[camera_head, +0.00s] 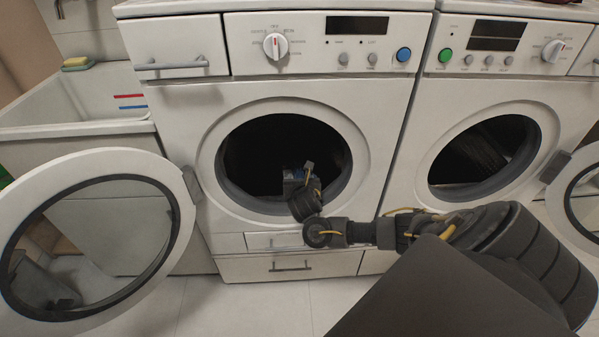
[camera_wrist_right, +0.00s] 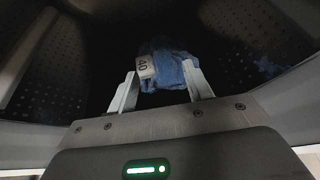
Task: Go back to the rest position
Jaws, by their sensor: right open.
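My right arm reaches across from the lower right, and my right gripper (camera_head: 297,178) is inside the round opening of the left washing machine (camera_head: 180,115). In the right wrist view the gripper is open inside the dark, perforated drum (camera_wrist_right: 238,40). A crumpled blue cloth (camera_wrist_right: 172,68) with a white label lies between and just beyond its two fingers. I cannot tell whether the fingers touch the cloth. My left gripper is not identifiable in these views.
The left machine's round door (camera_head: 178,222) stands open to the left. A second washing machine (camera_head: 412,140) stands at the right, its door (camera_head: 567,190) open at the picture's edge. A sink (camera_head: 70,130) with a sponge (camera_head: 77,63) is at the left. A dark shape behind the left door's glass is unclear.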

